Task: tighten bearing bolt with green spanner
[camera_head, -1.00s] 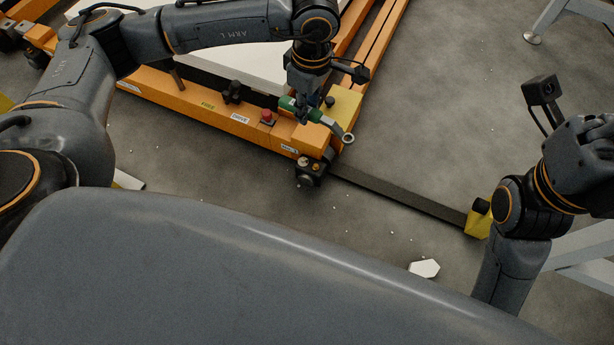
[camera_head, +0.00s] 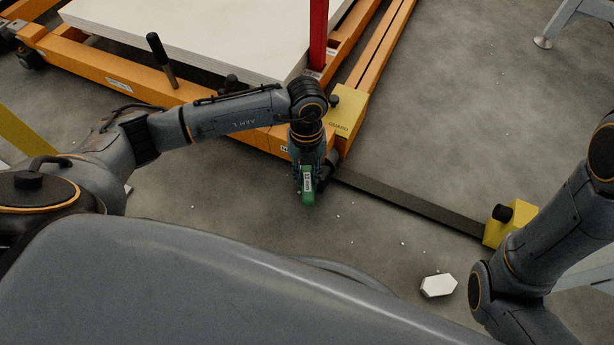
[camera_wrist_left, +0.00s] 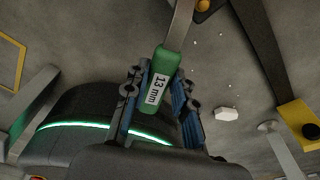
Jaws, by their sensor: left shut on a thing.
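My left gripper (camera_head: 307,172) is shut on the green spanner (camera_head: 308,192) low beside the front corner of the orange gantry frame. In the left wrist view the spanner's green handle (camera_wrist_left: 158,80), labelled 13 mm, lies between the blue finger pads of the left gripper (camera_wrist_left: 162,98). Its metal shank runs out of the top of that view, so its end is hidden. A brass-coloured bolt head (camera_wrist_left: 203,5) shows at the top edge, close to the shank. Whether the spanner sits on a bolt cannot be seen. My right gripper is out of view.
A yellow guard block (camera_head: 346,112) stands on the frame corner above my left gripper. A dark rail (camera_head: 410,203) runs across the floor to a yellow end block (camera_head: 510,222). A white piece (camera_head: 438,286) lies on otherwise open floor.

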